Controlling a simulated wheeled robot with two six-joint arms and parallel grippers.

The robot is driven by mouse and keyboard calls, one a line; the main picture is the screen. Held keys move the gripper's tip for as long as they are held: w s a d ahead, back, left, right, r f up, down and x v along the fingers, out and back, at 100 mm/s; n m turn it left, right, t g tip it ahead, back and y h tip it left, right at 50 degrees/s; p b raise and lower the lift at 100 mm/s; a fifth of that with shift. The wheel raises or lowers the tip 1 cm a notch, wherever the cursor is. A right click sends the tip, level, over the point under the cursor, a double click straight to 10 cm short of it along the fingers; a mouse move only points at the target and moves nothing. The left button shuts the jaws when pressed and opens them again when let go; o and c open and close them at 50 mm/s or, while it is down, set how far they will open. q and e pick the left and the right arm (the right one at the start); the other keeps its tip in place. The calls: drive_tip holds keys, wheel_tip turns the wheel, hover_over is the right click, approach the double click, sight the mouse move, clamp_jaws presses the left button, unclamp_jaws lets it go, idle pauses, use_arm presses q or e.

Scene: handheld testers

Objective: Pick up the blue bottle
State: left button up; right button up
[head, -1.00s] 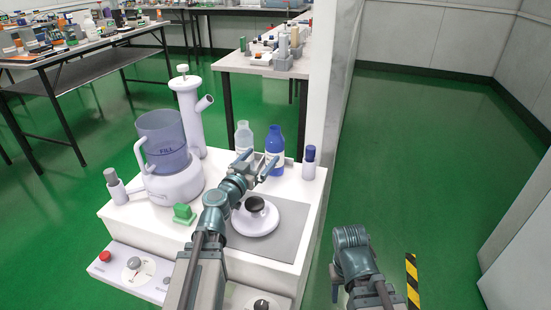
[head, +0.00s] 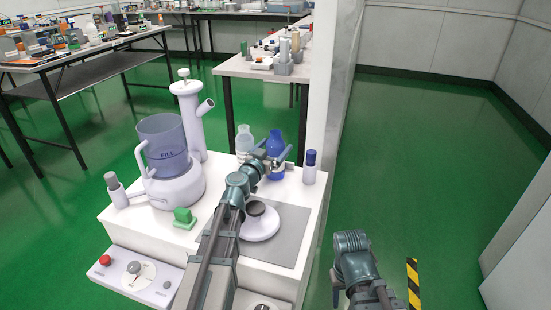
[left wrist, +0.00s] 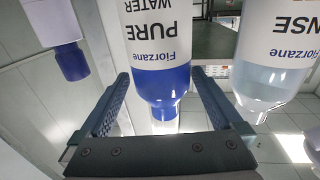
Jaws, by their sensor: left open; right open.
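The blue bottle (head: 277,148) stands upright at the back of the white worktop. In the left wrist view the bottle (left wrist: 160,55) appears upside down, its white label reading "PURE WATER". My left gripper (head: 274,157) is open at the bottle. In the wrist view my left gripper's fingers (left wrist: 160,80) lie one on each side of the bottle, with gaps showing. The bottle's lower part is partly hidden by the gripper in the head view. My right gripper (head: 350,243) hangs low at the right, away from the worktop, its fingers hardly visible.
A clear bottle (head: 244,140) stands close on the left, also in the wrist view (left wrist: 265,65). A white bottle with a blue cap (head: 310,168) stands on the right. A round white device (head: 262,228) sits below my left arm. A large jug unit (head: 170,170) is farther left.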

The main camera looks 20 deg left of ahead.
use_arm(q)
drive_tip(key=w, duration=0.4)
drive_tip(key=shift+w+d+f, duration=0.15)
drive_tip(key=shift+w+d, duration=0.05)
drive_tip(key=shift+d, duration=0.1)
drive_tip(key=shift+s, duration=0.1)
clamp_jaws()
